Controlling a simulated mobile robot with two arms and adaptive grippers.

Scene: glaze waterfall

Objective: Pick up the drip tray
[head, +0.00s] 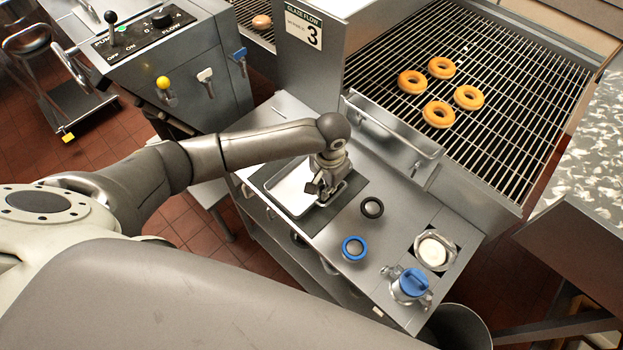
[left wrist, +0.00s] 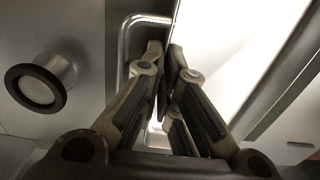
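The drip tray (head: 289,186) is a shallow, shiny metal tray. It lies on a dark mat on the steel side counter. In the left wrist view the tray (left wrist: 218,35) is a bright surface at the upper right, with a bent metal tube handle (left wrist: 124,42) at its left. My left gripper (head: 322,192) points down at the tray's right end, by the handle. In the left wrist view its fingertips (left wrist: 165,52) are close together beside the tray's edge. The fingers hide part of the handle, so I cannot tell whether they grip it. My right gripper is not in view.
A black ring (head: 372,207), a blue-rimmed ring (head: 353,248), a blue-topped metal fitting (head: 411,285) and a white round part in a holder (head: 433,252) sit on the counter's right part. A wire conveyor (head: 510,95) with several doughnuts and a control box (head: 190,60) stand behind.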

